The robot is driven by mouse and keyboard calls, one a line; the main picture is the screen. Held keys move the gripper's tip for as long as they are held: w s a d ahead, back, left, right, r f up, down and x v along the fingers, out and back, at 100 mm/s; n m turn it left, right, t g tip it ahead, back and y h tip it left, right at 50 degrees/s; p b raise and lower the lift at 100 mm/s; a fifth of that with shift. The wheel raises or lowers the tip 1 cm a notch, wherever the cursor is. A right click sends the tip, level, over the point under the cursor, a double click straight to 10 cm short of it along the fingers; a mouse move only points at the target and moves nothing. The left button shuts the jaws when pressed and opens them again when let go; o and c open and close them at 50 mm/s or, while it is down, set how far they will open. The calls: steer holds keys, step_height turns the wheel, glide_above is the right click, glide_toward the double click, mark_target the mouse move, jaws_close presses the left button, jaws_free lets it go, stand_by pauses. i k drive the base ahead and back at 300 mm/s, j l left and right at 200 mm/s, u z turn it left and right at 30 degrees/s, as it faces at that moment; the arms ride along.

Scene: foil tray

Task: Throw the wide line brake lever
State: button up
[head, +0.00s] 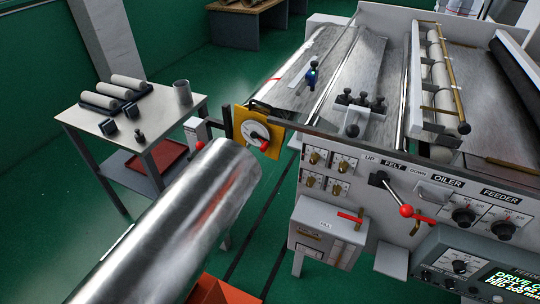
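No label in view reads as the wide line brake, so I cannot tell which lever is that one. A lever with a red ball knob (406,211) slants down to the right from a black pivot on the machine's front panel, near the words UP, FELT and DOWN. A red handle (350,217) sits on a grey box (320,232) below the panel. Another red knob (199,146) shows by a small grey box (196,130), left of a yellow plate with a round dial (258,133). My gripper is not in view.
A large shiny metal cylinder (165,230) crosses the lower left foreground. Black knobs (464,214) and a lit display (505,283) are at the lower right. A side table (75,118) with rolls stands at the left. Green floor (50,225) is clear at far left.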

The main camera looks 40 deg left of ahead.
mark_target(199, 145)
steer(key=u, duration=2.25)
steer(key=i+l+z, duration=0.3)
steer(key=i, duration=0.2)
steer(key=i+z, duration=0.35)
steer(key=i, duration=0.15)
